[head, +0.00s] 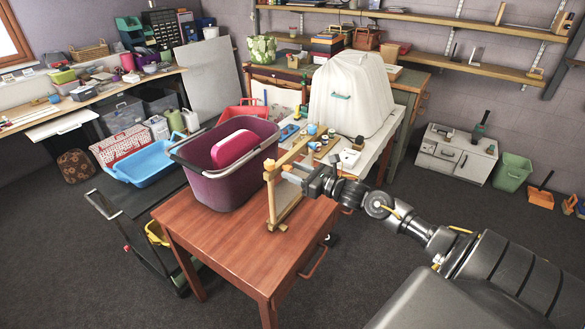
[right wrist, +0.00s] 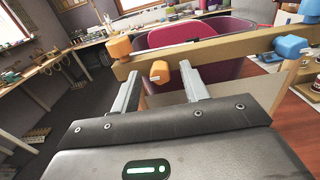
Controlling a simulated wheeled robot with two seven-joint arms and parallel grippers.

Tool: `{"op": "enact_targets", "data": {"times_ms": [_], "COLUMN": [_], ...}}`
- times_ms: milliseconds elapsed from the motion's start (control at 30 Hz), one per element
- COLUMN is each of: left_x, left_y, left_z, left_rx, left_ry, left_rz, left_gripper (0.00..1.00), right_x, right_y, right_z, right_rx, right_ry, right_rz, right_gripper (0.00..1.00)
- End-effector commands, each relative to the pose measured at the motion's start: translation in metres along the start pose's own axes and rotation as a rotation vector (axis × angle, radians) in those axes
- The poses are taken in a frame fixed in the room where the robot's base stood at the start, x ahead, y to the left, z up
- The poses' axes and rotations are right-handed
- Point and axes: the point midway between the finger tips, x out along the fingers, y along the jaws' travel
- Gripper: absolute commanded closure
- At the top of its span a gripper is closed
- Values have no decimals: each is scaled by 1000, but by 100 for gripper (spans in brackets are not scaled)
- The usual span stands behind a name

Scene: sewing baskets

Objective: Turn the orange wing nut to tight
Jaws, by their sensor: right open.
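A wooden frame (head: 272,205) stands upright on the near corner of the reddish wooden table, and its top bar (right wrist: 215,50) crosses the right wrist view. The orange wing nut (right wrist: 159,72) is just below this bar in the right wrist view, facing me. Another orange piece (right wrist: 120,45) sits at the bar's left end, and a blue one (right wrist: 291,46) at its right. My right gripper (right wrist: 160,74) is open, with the orange wing nut appearing between its fingers. I cannot tell whether either finger touches it. My left gripper is out of view.
A maroon basket (head: 215,178) with a pink lidded item (head: 235,147) stands on the wooden table (head: 225,235) close behind the frame. A white covered machine (head: 350,95) stands on the table beyond. The table's front is clear.

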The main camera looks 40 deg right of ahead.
Motion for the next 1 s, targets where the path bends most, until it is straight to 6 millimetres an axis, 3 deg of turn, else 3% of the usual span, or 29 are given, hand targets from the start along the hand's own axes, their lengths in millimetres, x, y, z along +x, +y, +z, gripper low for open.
{"op": "enact_targets", "data": {"times_ms": [433, 800, 1000], "left_x": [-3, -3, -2], "left_y": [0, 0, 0], "left_z": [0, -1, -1], "left_rx": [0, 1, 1], "left_ry": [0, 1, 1], "left_rz": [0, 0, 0], "left_gripper": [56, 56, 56], "right_x": [11, 11, 11], "right_y": [0, 0, 0], "right_z": [0, 0, 0], "right_rx": [-1, -1, 16], "right_ry": [-1, -1, -1], "right_rz": [1, 1, 1], "right_gripper": [55, 100, 100]}}
